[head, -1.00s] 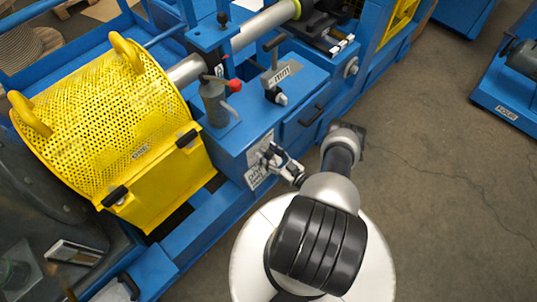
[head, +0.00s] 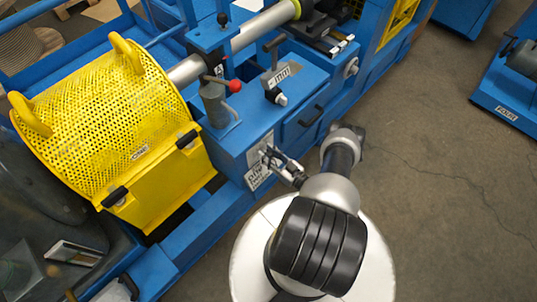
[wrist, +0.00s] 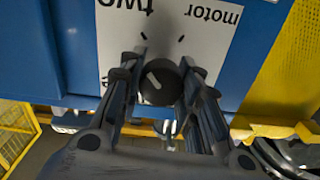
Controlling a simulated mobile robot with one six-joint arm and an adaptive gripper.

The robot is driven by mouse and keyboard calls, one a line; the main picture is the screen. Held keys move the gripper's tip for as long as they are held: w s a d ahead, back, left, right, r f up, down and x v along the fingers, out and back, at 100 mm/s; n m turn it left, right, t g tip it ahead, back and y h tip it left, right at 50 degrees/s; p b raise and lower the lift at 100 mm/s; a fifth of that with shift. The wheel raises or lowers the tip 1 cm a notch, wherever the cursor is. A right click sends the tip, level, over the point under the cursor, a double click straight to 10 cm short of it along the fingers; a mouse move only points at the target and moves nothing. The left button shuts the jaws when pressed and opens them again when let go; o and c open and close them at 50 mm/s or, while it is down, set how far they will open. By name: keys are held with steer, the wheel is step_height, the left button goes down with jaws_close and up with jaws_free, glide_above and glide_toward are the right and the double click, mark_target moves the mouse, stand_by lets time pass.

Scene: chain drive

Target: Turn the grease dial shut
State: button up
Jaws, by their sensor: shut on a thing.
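A round black dial (wrist: 158,82) with a white pointer line sits on a white label plate (wrist: 222,45) on the blue machine front. Upside-down words on the plate read "two" and "motor"; I cannot read "grease" there. In the wrist view the pointer leans to the upper left, and short black marks show above the dial. My gripper (wrist: 160,78) has one finger on each side of the dial and is shut on it. In the head view my gripper (head: 269,157) is at the plate on the machine's front face, and the fingers hide the dial.
Open concrete floor (head: 430,190) lies to the right.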

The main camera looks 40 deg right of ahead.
steer(key=n, duration=0.6)
steer(key=shift+a, duration=0.15)
steer(key=n+p, duration=0.1)
steer(key=n, duration=0.6)
steer(key=shift+a+f+n, duration=0.1)
steer(key=shift+n, duration=0.2)
steer(key=n+p, duration=0.1)
steer(key=n, duration=0.2)
steer(key=shift+n, duration=0.3)
steer(key=n, duration=0.3)
steer(key=shift+f+n, duration=0.15)
steer(key=shift+n, duration=0.15)
steer(key=n, duration=0.3)
steer(key=shift+f+n, duration=0.1)
steer(key=shift+n, duration=1.8)
